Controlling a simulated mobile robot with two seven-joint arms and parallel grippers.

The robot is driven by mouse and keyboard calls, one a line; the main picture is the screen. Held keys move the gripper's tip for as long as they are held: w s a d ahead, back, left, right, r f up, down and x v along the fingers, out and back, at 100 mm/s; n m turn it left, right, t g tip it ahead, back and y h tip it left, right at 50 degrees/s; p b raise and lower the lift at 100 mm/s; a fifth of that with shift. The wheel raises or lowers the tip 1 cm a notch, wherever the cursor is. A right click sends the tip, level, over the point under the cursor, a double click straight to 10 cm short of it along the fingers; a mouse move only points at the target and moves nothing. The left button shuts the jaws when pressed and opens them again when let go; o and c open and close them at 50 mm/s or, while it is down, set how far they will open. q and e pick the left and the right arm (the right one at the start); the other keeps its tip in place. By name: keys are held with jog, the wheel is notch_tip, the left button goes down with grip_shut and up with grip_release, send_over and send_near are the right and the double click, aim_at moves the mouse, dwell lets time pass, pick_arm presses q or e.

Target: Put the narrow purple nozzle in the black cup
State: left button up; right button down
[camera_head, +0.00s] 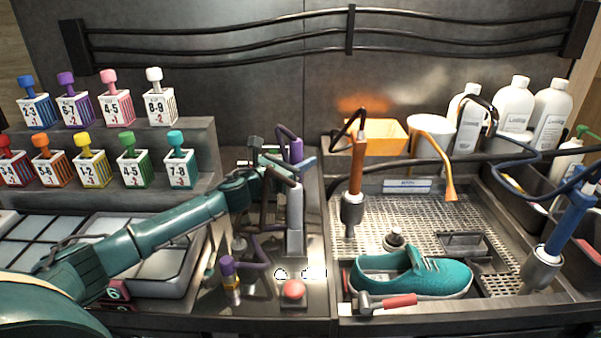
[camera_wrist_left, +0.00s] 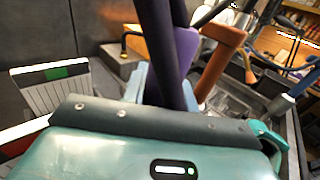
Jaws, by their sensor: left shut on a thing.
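My left gripper (camera_head: 286,166) comes in from the left and is shut on a purple tool with a dark hose, the narrow purple nozzle as far as I can tell. Its purple part (camera_head: 296,151) stands upright above a grey metal post. In the left wrist view, the purple piece (camera_wrist_left: 182,52) rises between the light blue fingertips (camera_wrist_left: 153,84); its lower end is hidden. A small purple-topped piece with a gold lower part (camera_head: 230,275) stands on the counter in front. I cannot make out the black cup for certain. My right gripper is not in view.
An orange tool (camera_head: 356,165) and a blue tool (camera_head: 568,222) stand in metal holders. A teal sneaker (camera_head: 412,273) lies at the front of the perforated sink (camera_head: 440,195). A red button (camera_head: 293,289) is on the counter. Numbered boxes (camera_head: 181,168) stand at left.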

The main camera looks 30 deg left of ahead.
pick_arm(q)
jog(key=shift+f, duration=1)
jog(key=shift+f, duration=0.2)
jog(key=o, duration=1.1)
jog(key=shift+c, duration=0.2)
jog(key=shift+s+r, duration=0.1)
jog(key=shift+r, duration=0.05)
jog(key=b+v, duration=0.3)
jog(key=v, duration=0.9)
